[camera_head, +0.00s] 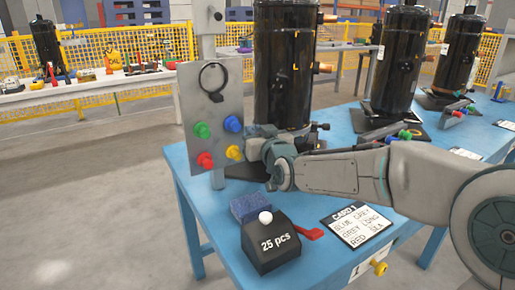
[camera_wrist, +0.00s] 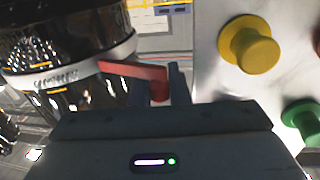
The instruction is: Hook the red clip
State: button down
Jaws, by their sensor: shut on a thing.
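My gripper (camera_head: 262,140) is between the upright metal panel (camera_head: 221,105) and the black compressor (camera_head: 284,65). In the wrist view my gripper (camera_wrist: 166,88) is shut on the red clip (camera_wrist: 138,70), whose long arm points left in front of the compressor (camera_wrist: 60,50) and its pale band (camera_wrist: 75,68). I cannot tell whether the clip touches the compressor. The clip in my gripper is hidden in the head view. Another red piece (camera_head: 311,233) lies on the blue table beside a black box. The panel carries green (camera_head: 202,129), blue (camera_head: 233,124), red (camera_head: 205,159) and yellow (camera_head: 234,152) knobs.
On the blue table (camera_head: 210,215) are a black box marked "25 pcs" (camera_head: 272,244), a blue sponge (camera_head: 250,207) and a printed card (camera_head: 356,223). A black ring (camera_head: 213,82) hangs on the panel. In the wrist view a yellow knob (camera_wrist: 250,45) is close right of my gripper.

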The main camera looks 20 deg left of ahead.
jog(key=m+t+h, duration=0.1)
jog(key=a+m+t+h, duration=0.1)
jog(key=shift+w+h+b, duration=0.35)
jog(key=shift+h+b, duration=0.05)
jog(key=shift+w+m+h, duration=0.15)
jog(key=shift+m+h, duration=0.25)
jog(key=shift+m, duration=0.1)
jog(key=c, duration=1.6)
grip_release()
jog(key=shift+d, duration=0.15)
jog(key=shift+c, duration=0.2)
jog(key=shift+a, duration=0.2)
jog(key=shift+s+d+n+y, duration=0.15)
jog(key=shift+s+n+y, duration=0.05)
jog(key=shift+n+y, duration=0.3)
